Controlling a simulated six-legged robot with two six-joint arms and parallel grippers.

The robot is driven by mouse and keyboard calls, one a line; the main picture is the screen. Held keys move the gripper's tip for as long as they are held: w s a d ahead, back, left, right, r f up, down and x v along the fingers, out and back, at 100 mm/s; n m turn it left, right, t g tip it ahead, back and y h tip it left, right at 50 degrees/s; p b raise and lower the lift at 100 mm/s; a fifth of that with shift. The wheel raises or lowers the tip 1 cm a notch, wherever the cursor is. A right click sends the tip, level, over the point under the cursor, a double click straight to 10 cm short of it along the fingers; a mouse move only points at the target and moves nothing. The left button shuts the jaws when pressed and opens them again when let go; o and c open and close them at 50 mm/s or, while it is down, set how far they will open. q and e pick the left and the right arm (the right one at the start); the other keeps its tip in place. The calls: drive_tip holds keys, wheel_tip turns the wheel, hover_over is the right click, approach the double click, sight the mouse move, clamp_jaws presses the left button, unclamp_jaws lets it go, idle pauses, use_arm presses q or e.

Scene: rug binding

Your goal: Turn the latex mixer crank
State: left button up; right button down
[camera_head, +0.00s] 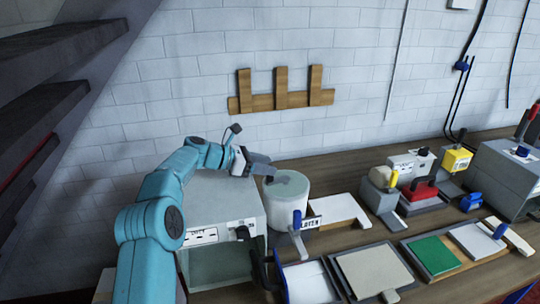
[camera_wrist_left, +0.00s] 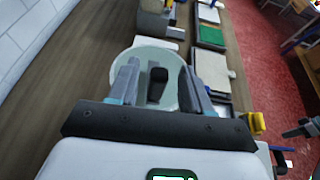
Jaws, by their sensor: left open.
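My left gripper (camera_head: 270,170) is at the tub's upper left edge, above the grey box. In the left wrist view the open fingers (camera_wrist_left: 158,72) reach over the tub (camera_wrist_left: 150,56), with a dark upright post (camera_wrist_left: 158,78) between them. I cannot tell whether they touch it.
The grey box (camera_head: 222,195) stands close left of the tub. A white tray (camera_head: 340,212), flat boards (camera_head: 375,270), a green pad (camera_head: 434,255) and a red-and-grey tool (camera_head: 420,190) lie to the right. A wooden rack (camera_head: 280,102) hangs on the wall behind.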

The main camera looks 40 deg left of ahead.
use_arm(q)
drive_tip(key=b+v, duration=0.2)
drive_tip(key=v, duration=1.1)
drive_tip(key=shift+s+r, duration=0.2)
drive_tip(key=shift+s+a+r, duration=0.15)
drive_tip(key=shift+s+a, duration=0.2)
drive_tip(key=shift+d, duration=0.1)
drive_tip(key=shift+s, duration=0.1)
